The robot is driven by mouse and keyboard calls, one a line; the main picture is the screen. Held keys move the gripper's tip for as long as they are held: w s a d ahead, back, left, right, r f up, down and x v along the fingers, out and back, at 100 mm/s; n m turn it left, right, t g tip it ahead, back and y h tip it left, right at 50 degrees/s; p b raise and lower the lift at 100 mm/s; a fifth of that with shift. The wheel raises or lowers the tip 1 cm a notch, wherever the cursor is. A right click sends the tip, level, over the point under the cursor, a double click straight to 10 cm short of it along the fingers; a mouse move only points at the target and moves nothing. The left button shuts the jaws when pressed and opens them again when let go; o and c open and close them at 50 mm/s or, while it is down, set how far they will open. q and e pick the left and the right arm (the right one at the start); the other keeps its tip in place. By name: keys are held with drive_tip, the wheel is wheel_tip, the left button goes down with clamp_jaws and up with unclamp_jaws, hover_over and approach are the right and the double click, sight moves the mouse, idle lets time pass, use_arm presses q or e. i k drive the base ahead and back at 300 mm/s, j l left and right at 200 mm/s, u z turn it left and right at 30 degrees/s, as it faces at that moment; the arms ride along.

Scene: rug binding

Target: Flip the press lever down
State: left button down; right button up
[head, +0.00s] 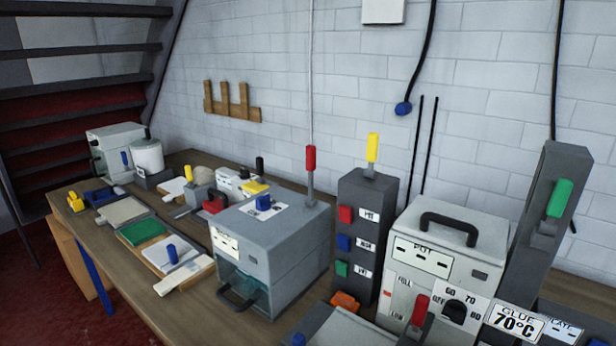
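No label that I can read marks a press lever, so I cannot tell which one it is. A red-handled lever (310,160) stands upright at the back right of a grey box machine (285,240). A yellow-handled lever (373,148) stands upright on a dark control tower (362,195). A green-handled lever (559,198) points up on a tall dark post (535,230) at the right. A red-handled lever (418,312) tilts up at the front, before the white glue pot box (435,245). Neither of my grippers is in view.
The wooden table (160,300) runs along a white brick wall. Colored samples, including a green pad (142,232), and small tools crowd its left half. The tower carries red, blue and green buttons. A sign (515,322) reads GLUE 70°C. Stairs rise at the left.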

sight(311, 150)
drive_tip(key=j+z, duration=0.1)
drive_tip(key=z, duration=1.1)
drive_tip(key=j+z, duration=0.4)
drive_tip(key=k+j+z, duration=0.15)
drive_tip(key=j+z, duration=0.25)
drive_tip(key=k+j+z, duration=0.1)
drive_tip(key=j+z, duration=0.15)
drive_tip(key=z, duration=0.15)
drive_tip(key=k+j+z, duration=0.2)
drive_tip(key=z, duration=0.15)
drive_tip(key=k+j+z, duration=0.3)
drive_tip(key=k+j, duration=0.9)
drive_tip(key=k, duration=0.1)
